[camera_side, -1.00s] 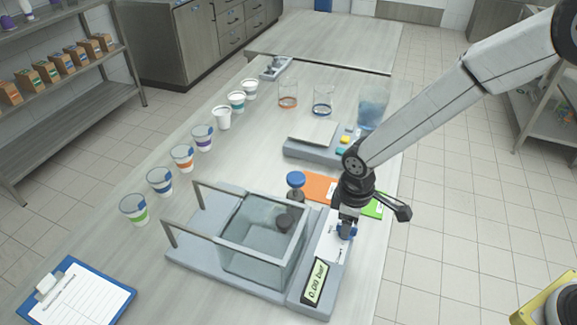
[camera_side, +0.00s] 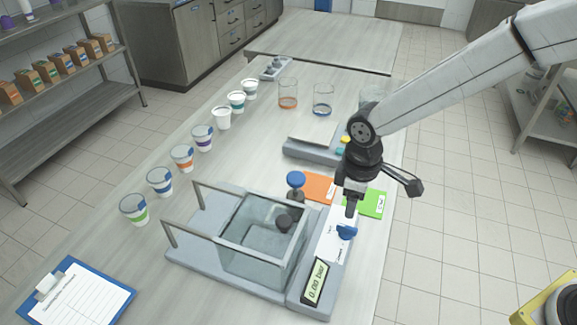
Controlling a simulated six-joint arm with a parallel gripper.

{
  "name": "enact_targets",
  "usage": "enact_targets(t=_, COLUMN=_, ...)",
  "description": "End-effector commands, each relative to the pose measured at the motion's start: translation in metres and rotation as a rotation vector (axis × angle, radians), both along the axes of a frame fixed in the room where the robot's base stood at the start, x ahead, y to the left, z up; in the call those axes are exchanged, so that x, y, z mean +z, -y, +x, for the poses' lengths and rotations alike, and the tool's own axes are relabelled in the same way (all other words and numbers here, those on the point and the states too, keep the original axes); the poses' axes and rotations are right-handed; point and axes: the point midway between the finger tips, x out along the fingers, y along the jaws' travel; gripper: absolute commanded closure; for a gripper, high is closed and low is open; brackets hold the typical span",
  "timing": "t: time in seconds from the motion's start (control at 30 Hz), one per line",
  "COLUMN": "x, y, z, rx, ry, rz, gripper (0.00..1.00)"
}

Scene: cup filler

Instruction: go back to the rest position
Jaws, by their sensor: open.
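My gripper (camera_side: 351,207) is open and empty. It points down just above a small blue knob (camera_side: 347,232) on the filler machine's front panel, with a small gap between them. The machine (camera_side: 222,272) has a clear tank (camera_side: 262,243) with a dark round piece inside. Its display (camera_side: 315,282) reads 0.00 bar. A blue-topped knob or valve (camera_side: 295,180) stands behind the tank.
Several cups with coloured bands, such as the green one (camera_side: 134,209), stand in a row at left. An orange card (camera_side: 318,187) and a green card (camera_side: 366,204) lie near my gripper. Two glass beakers (camera_side: 288,96) stand farther back. A clipboard (camera_side: 75,293) lies at front left.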

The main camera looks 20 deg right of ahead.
Motion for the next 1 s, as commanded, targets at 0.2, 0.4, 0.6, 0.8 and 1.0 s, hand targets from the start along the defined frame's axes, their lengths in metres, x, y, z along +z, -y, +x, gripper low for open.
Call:
enact_targets(t=0.2, x=0.002, y=0.008, z=-0.001, rx=-0.028, ry=0.008, rz=0.003, gripper=0.47)
enact_targets(t=0.4, x=0.011, y=0.043, z=-0.009, rx=-0.153, ry=0.041, rz=0.018, gripper=0.47)
enact_targets(t=0.6, x=0.022, y=0.098, z=-0.031, rx=-0.369, ry=0.102, rz=0.044, gripper=0.47)
enact_targets(t=0.8, x=0.028, y=0.147, z=-0.063, rx=-0.592, ry=0.166, rz=0.070, gripper=0.47)
enact_targets(t=1.0, x=0.029, y=0.172, z=-0.088, rx=-0.732, ry=0.210, rz=0.085, gripper=0.47)
